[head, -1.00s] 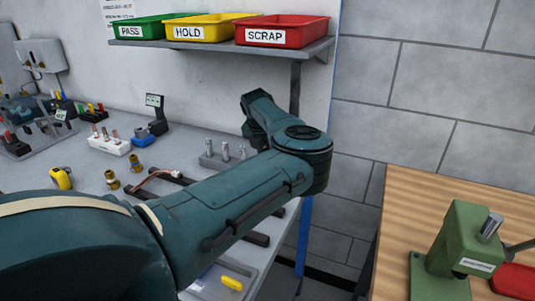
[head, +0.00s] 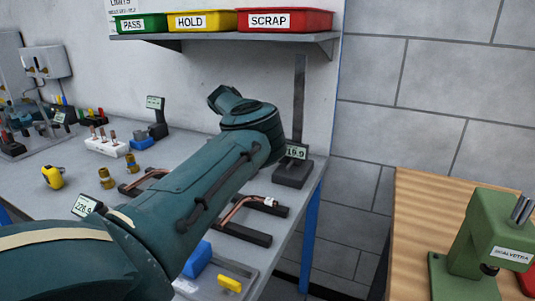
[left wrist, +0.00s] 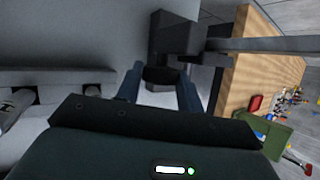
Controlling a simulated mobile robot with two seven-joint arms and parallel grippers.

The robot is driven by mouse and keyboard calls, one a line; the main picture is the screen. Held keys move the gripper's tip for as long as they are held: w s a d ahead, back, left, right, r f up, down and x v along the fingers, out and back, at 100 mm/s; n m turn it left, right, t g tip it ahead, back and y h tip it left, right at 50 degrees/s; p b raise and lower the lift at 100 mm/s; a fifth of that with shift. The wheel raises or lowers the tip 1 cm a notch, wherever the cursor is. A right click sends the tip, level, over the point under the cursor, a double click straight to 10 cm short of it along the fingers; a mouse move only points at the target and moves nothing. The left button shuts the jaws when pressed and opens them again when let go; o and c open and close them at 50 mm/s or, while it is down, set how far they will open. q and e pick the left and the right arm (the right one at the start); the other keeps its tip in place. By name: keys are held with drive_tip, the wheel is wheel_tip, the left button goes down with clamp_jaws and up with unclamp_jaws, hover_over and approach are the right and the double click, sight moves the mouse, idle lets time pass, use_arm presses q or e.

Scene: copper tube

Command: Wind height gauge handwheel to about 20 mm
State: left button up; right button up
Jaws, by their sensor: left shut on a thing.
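The height gauge has a tall dark column (head: 299,95), a dark base (head: 293,173) on the bench's right end and a small display (head: 297,152) that appears to read 16.9. My left arm reaches across the bench to it, and hides the handwheel and my left gripper in the head view. In the left wrist view my left gripper (left wrist: 160,82) is shut on a dark round part, apparently the handwheel (left wrist: 160,76), between its two fingers. The gauge's dark block (left wrist: 172,35) and column (left wrist: 265,43) lie just beyond. My right gripper is not in view.
A shelf (head: 330,40) with green, yellow and red bins hangs above. A bent copper tube (head: 232,210) rests on dark blocks below my arm. Brass fittings (head: 106,178) and a yellow tape measure (head: 52,177) lie left. A wooden table (head: 410,225) with a green press (head: 477,235) stands right.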

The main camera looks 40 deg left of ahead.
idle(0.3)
use_arm(q)
drive_tip(key=o, duration=1)
drive_tip(key=shift+c, duration=0.2)
drive_tip(key=shift+r, duration=0.15)
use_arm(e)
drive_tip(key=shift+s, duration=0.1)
